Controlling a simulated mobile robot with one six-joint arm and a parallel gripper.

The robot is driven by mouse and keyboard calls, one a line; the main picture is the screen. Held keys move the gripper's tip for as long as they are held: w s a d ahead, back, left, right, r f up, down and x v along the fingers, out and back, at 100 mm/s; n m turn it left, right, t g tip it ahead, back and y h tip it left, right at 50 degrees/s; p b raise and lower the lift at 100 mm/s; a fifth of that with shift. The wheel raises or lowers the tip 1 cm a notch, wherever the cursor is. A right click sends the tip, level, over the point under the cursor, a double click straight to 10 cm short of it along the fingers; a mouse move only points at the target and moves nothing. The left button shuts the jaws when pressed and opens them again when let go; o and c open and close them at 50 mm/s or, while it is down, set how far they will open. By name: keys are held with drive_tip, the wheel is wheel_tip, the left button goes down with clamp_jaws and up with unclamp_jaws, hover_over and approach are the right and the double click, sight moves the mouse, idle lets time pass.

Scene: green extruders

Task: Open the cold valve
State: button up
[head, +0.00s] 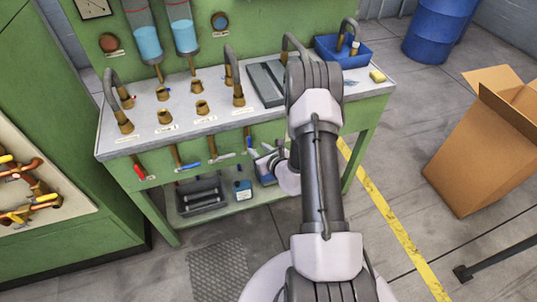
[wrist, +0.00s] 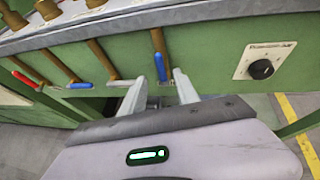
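Several pipes with coloured valve handles come out of the green bench front. One blue handle (head: 248,139) hangs down at the right of the row; it also shows in the wrist view (wrist: 160,67). Another blue handle (head: 188,166) lies sideways further left, also in the wrist view (wrist: 79,85). A red handle (head: 139,171) is at the far left and a pale grey handle (head: 222,156) is between the blue ones. My gripper (wrist: 158,76) is open, its fingertips on either side of the hanging blue handle; contact cannot be told. Which blue handle is the cold valve is not readable.
The bench top (head: 205,115) with its taps overhangs the handles. A dark crate (head: 201,195) and a blue container (head: 242,188) stand on the lower shelf. A black knob (wrist: 261,69) is right of the gripper. A cardboard box (head: 478,150) stands on the floor at right.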

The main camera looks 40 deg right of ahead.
drive_tip(key=p+v, duration=0.1)
drive_tip(key=v, duration=1)
drive_tip(key=shift+r, duration=0.1)
